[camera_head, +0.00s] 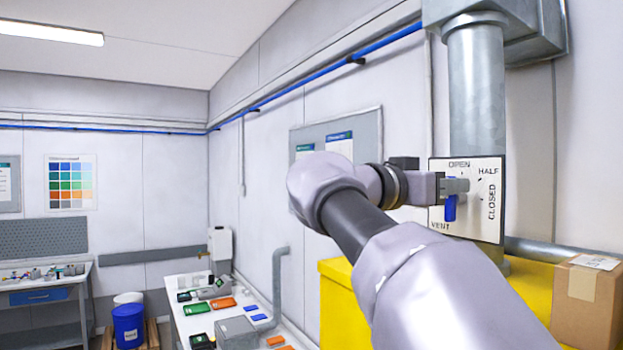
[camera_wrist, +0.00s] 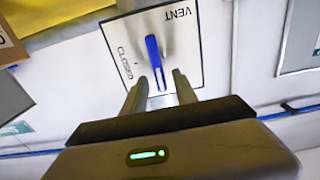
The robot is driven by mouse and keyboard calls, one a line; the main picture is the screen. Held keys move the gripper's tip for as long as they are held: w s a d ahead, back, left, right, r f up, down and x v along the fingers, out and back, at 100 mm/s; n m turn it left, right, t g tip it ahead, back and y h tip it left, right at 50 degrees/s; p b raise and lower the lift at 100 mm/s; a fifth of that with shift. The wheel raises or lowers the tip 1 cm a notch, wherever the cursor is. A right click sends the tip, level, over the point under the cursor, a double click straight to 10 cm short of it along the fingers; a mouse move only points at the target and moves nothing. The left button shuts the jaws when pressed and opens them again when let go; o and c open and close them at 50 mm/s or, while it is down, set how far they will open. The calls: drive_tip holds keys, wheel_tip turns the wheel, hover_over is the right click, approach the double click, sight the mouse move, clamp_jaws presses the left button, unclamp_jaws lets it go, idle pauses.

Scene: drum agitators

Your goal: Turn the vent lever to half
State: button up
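In the wrist view the plate (camera_wrist: 188,55) appears turned over, and the blue lever (camera_wrist: 155,58) reaches down between the fingertips of my gripper (camera_wrist: 159,77). The fingers are apart, one on each side of the lever, with gaps showing. I cannot tell which mark the lever points to.
A grey duct (camera_head: 477,90) rises above the plate. A yellow cabinet (camera_head: 343,305) stands below, with a cardboard box (camera_head: 587,305) at the right. A grey-framed board (camera_head: 367,125) hangs on the wall behind my arm. A table with small items (camera_head: 200,325) stands at lower left.

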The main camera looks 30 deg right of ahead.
drive_tip(key=shift+w+d, duration=0.15)
drive_tip(key=shift+d, duration=0.9)
clamp_jaws()
